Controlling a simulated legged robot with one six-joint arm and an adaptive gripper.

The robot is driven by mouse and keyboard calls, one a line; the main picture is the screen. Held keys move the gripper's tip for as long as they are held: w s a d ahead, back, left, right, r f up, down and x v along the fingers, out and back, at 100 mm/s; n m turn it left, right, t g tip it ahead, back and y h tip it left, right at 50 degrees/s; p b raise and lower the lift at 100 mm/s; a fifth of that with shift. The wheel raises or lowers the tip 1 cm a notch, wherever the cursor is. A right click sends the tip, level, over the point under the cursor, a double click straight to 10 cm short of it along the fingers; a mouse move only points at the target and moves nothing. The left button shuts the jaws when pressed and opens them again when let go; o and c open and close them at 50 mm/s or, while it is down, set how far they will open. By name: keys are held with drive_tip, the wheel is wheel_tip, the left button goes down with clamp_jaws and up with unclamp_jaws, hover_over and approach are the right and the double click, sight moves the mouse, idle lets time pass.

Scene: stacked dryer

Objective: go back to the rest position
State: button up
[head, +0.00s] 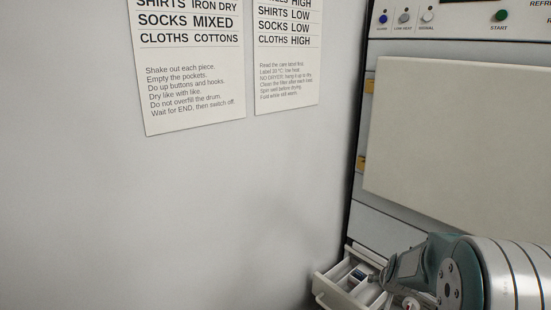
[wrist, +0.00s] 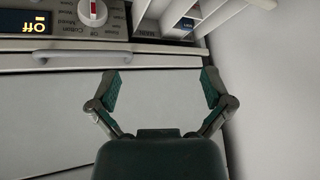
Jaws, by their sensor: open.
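My gripper (wrist: 161,88) is open and empty in the wrist view. Its two fingers stand apart before a pale machine front, and nothing is between them. An open white drawer (head: 324,287) with compartments lies just left of my arm there. The drawer also shows in the wrist view (wrist: 144,9), beyond the fingers at the top. I cannot tell whether my arm touches the drawer.
The dryer (head: 455,140) stands at the right with a closed pale door and a green START button (head: 499,15). Two instruction sheets (head: 190,65) hang on the grey wall.

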drive_tip(key=s+a+r+n, duration=0.1)
drive_tip(key=s+a+r, duration=0.5)
drive_tip(key=r, duration=0.2)
drive_tip(key=s+a+r+n, duration=0.1)
drive_tip(key=s+a+r, duration=0.1)
drive_tip(key=s, duration=0.6)
drive_tip(key=s+a+r+n+g+y, duration=0.1)
drive_tip(key=s+a+r, duration=0.2)
drive_tip(key=s, duration=0.5)
drive_tip(key=s+a+r+n, duration=0.1)
drive_tip(key=s+a+r, duration=0.2)
drive_tip(key=s, duration=0.6)
drive_tip(key=shift+a+n+g+y, duration=0.2)
drive_tip(key=shift+n+g+y, duration=0.1)
drive_tip(key=shift+n, duration=0.1)
drive_tip(key=shift+d+r, duration=0.1)
